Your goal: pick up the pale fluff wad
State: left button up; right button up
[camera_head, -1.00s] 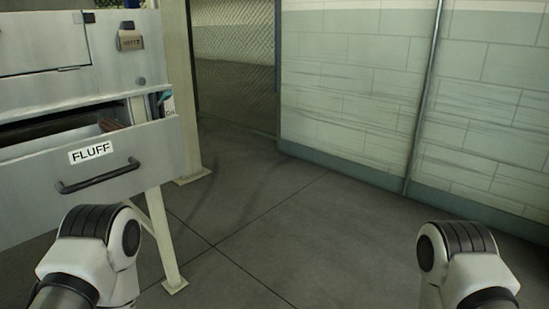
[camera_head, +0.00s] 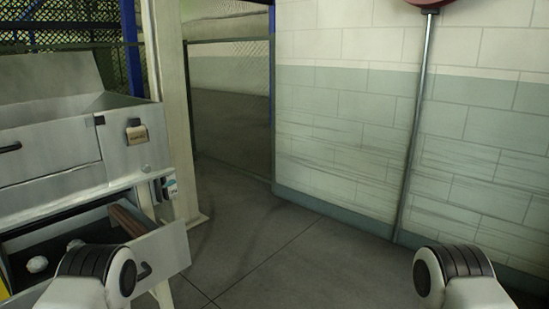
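Two small pale wads, likely fluff, lie in an open drawer at the lower left of the head view. One pale wad (camera_head: 37,264) is nearer the front, and another pale wad (camera_head: 75,245) is a little behind and to its right. The grey metal drawer (camera_head: 160,248) has a dark inside and a dark handle. My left arm's rounded joint covers part of the drawer front. Only upper links of both my arms show, at the bottom left and bottom right. Neither gripper is in view.
A grey metal cabinet (camera_head: 50,150) with a sloped top stands above the drawer, with a brown tag (camera_head: 137,134) on it. A pale post (camera_head: 180,110) stands beside it. A block wall (camera_head: 340,130) closes the right side. The grey floor (camera_head: 270,260) between is clear.

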aim_at(37, 264)
jog(key=u, duration=1.5)
jog(key=i+l+u, duration=0.2)
jog(key=l, duration=0.6)
jog(key=i+l+u, duration=0.2)
jog(key=l, duration=0.6)
jog(key=i+l+u, duration=0.2)
jog(key=l, duration=0.6)
jog(key=l+u, duration=0.2)
jog(key=l, duration=0.65)
